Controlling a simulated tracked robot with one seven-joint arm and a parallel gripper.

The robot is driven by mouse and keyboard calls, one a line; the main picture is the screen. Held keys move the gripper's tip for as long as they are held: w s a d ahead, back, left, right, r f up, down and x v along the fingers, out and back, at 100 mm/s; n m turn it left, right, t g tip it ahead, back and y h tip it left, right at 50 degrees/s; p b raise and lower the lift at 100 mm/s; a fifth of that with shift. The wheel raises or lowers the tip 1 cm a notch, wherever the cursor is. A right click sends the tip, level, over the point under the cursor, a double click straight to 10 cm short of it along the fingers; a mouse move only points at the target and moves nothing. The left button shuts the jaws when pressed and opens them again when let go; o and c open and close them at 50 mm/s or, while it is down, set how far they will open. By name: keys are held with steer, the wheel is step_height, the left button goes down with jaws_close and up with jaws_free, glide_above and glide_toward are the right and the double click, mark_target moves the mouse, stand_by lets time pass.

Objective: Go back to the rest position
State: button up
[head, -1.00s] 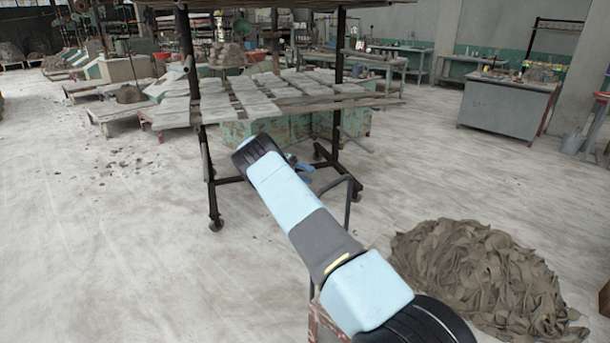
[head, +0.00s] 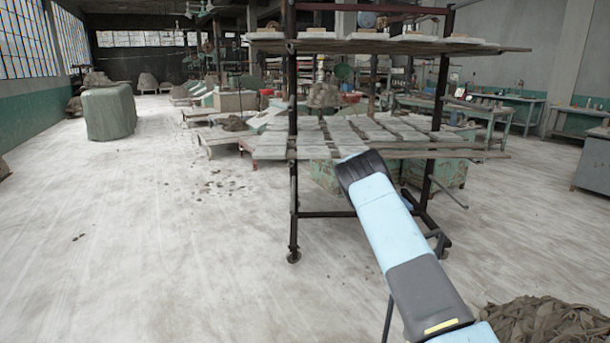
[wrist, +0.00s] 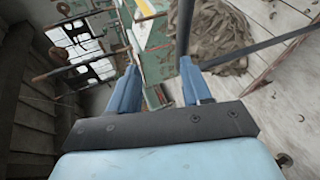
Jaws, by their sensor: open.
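My gripper (wrist: 160,88) shows in the wrist view with its two blue fingers apart. Nothing is seen held between them. A dark bar and a green, worn surface lie beyond the fingers, and I cannot tell how far off they are. In the head view my light blue arm reaches up from the lower right toward the rack, and the gripper itself is hidden there.
A wheeled black rack (head: 293,190) with loaded shelves stands close ahead, behind my arm. A heap of clay trimmings (head: 548,322) lies at the lower right; it also shows in the wrist view (wrist: 222,38). A covered block (head: 109,112) stands far left. The left floor is open.

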steer(key=s+a+r+n+t+y, duration=0.2)
steer(key=s+r+n+t+y, duration=0.35)
steer(key=s+r, duration=1.75)
steer(key=s+a+n+t+y, duration=0.1)
steer(key=s+a+t, duration=0.2)
steer(key=s, duration=0.6)
steer(key=s+a+n+t+y, duration=0.1)
steer(key=s+a+t+y, duration=0.1)
steer(key=s, duration=0.7)
steer(key=s+a+n+t+y, duration=0.1)
steer(key=s+a+t, duration=0.3)
steer(key=s, duration=0.6)
steer(key=shift+a+r+y, duration=0.45)
steer(key=shift+a, duration=0.55)
steer(key=shift+s+t, duration=0.15)
steer(key=shift+t, duration=0.1)
steer(key=shift+c, duration=0.6)
